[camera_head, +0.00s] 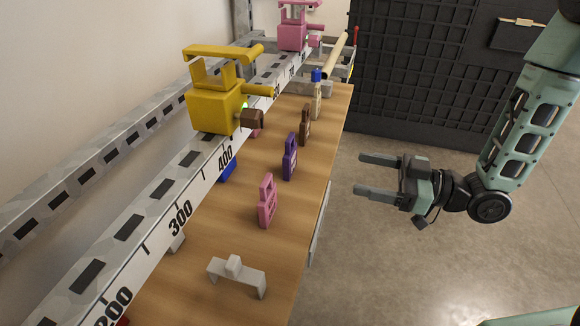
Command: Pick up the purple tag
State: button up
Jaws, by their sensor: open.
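The purple tag (290,157) stands upright on the wooden tabletop, near its right edge, in the head view. It is between a pink tag (267,201) in front and a brown tag (305,126) behind. My gripper (361,174) is to the right of the purple tag, out beyond the table's edge and apart from it. Its two fingers point left toward the table. They are spread with nothing between them.
A numbered rail (180,216) runs along the table's left side and carries a yellow clamp (213,108) and a pink clamp (292,30). A white bracket (236,272) stands at the front of the wooden table (200,293). Open floor lies right of the table.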

send_near(293, 158)
jog(key=x, duration=0.5)
jog(key=shift+w+f, duration=0.35)
jog(key=shift+f, duration=0.05)
jog(key=shift+r+b+x, duration=0.15)
jog(key=shift+b+x, duration=0.05)
jog(key=shift+x, duration=1.15)
jog(key=shift+r+b+x, duration=0.15)
jog(key=shift+x, duration=1.2)
jog(key=shift+s, duration=0.1)
jog(key=c, duration=1)
